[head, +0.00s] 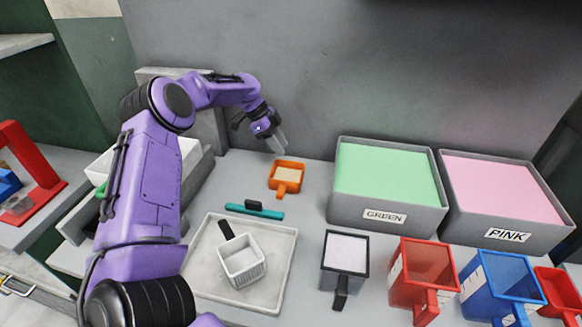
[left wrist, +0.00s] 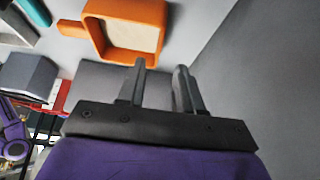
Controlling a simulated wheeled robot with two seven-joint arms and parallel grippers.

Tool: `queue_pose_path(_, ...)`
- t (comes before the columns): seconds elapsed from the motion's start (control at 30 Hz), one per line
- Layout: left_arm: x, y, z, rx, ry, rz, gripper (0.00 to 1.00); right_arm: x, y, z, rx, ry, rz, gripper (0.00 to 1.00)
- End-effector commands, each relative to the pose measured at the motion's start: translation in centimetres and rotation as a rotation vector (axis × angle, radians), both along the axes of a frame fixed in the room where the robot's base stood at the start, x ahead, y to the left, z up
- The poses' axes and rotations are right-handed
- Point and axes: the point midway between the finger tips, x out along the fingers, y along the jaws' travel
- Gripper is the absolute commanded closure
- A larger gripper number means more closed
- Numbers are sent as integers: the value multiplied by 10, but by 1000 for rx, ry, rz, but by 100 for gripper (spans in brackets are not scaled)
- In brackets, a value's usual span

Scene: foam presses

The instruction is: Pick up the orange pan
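The orange pan (head: 286,177) is a small square pan with a pale inside and a short handle toward the front. It sits on the grey table near the back wall. In the left wrist view the orange pan (left wrist: 130,30) shows ahead of the fingers, with its handle to the left. My left gripper (head: 279,146) hangs above and behind the pan, close to the wall. Its two fingers (left wrist: 162,82) are apart with nothing between them, and they do not touch the pan. My right gripper is not in view.
A teal bar (head: 268,214) with a black grip lies in front of the pan. A white tray (head: 204,254) holds a white basket (head: 243,263). Green (head: 383,217) and pink (head: 507,236) foam bins stand right. Black (head: 345,255), red (head: 424,270) and blue (head: 502,284) containers line the front.

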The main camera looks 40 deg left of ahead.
Motion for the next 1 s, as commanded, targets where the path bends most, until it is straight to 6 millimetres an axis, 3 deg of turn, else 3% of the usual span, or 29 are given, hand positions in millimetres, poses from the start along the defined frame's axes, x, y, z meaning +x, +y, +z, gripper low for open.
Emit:
queue_pose_path(0.43,13,-30,-60,1,4,-1,65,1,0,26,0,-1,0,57)
queue_pose_path(0.7,15,-33,-68,0,0,0,65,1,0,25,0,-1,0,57)
queue_pose_path(0.73,15,-33,-68,0,0,0,68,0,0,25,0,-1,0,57)
queue_pose_path(0.83,15,-33,-68,0,0,0,100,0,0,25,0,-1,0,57)
queue_pose_path(1.0,15,-33,-67,0,0,0,100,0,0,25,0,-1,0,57)
